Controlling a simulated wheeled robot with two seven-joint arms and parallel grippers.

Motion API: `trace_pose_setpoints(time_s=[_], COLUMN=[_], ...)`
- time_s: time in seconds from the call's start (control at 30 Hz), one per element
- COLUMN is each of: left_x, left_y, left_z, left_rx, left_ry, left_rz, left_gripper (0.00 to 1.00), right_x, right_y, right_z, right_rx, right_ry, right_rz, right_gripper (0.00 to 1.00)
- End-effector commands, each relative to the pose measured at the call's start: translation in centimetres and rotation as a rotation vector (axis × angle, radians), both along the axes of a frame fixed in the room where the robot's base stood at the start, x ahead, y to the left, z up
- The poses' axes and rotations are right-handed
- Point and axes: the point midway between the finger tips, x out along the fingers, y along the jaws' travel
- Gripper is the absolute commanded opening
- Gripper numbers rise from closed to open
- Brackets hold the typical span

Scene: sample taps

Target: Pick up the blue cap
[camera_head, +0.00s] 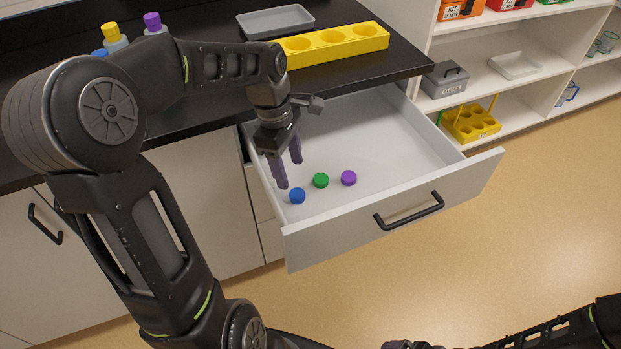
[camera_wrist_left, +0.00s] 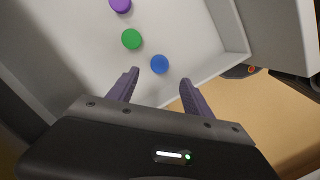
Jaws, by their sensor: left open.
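The blue cap (camera_head: 297,196) lies in the open drawer (camera_head: 375,125), near its front left corner. It also shows in the left wrist view (camera_wrist_left: 160,64), just beyond and between my fingertips. A green cap (camera_head: 320,180) and a purple cap (camera_head: 348,178) lie in a row to its right. My left gripper (camera_head: 289,173) is open and empty, pointing down into the drawer, above and beside the blue cap. It does not appear to touch the cap.
The drawer front with its dark handle (camera_head: 409,211) stands out from the black counter. A yellow block with round holes (camera_head: 334,42) and a grey tray (camera_head: 275,20) are on the counter. Capped bottles stand at the back left, partly behind my arm. Shelves (camera_head: 515,75) stand at the right.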

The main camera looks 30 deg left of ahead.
Motion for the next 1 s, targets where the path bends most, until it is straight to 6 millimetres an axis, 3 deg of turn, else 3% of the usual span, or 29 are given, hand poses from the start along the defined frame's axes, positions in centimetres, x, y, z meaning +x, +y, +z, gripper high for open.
trace_pose_setpoints(time_s=[0.37, 0.63, 1.0], left_x=[0.0, 0.0, 0.1], left_y=[0.0, -0.4, -0.4], left_z=[-0.1, -2.5, -2.9], left_rx=[0.000, -0.001, 0.000], left_ry=[0.000, 0.002, 0.001], left_rz=[-0.001, -0.001, -0.002], left_gripper=[0.59, 0.59, 0.59], right_x=[-0.1, -0.1, -0.1], right_y=[0.0, 0.0, 0.0], right_z=[0.0, -0.2, -0.2], right_rx=[0.000, 0.000, 0.000], right_ry=[0.002, 0.001, 0.001], right_rz=[0.001, 0.000, 0.000], right_gripper=[1.00, 1.00, 1.00])
